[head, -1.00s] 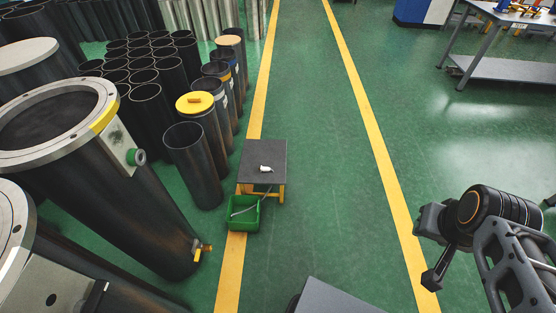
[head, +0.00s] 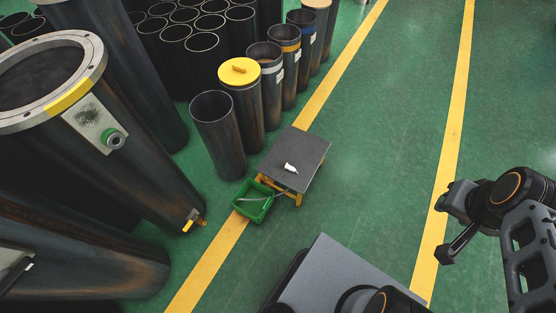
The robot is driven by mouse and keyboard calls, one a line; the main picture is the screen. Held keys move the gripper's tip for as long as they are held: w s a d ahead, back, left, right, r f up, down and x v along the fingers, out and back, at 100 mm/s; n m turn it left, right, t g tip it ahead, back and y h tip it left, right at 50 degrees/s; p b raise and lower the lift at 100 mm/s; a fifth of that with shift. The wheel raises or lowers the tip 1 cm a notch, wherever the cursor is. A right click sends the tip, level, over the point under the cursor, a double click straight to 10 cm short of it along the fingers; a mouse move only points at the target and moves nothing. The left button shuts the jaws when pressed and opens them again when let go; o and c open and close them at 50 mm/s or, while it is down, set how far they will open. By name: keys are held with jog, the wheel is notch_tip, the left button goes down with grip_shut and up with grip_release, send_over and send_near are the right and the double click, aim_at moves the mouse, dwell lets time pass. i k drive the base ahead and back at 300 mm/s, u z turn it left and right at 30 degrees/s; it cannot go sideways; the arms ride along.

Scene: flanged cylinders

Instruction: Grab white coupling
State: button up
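The white coupling (head: 290,168) is a small white piece lying on the dark top of a low table (head: 313,150) in the middle of the head view. A thin grey hose or cable seems to run from near it toward a green bin. My gripper (head: 445,222) is at the right of the view, well apart from the table and the coupling. Its fingers point left and down, and nothing shows between them. One finger is seen at a steep angle, so the gap between the fingertips is unclear.
The green bin (head: 252,202) stands against the table's near left side. Tall dark cylinders, one with a yellow lid (head: 240,72), stand to the left and behind. A large flanged cylinder (head: 90,120) with a small valve (head: 194,221) fills the left. Green floor to the right is clear.

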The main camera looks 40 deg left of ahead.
aim_at(290, 168)
jog(key=u, duration=1.05)
jog(key=i, duration=0.95)
jog(key=u, duration=1.05)
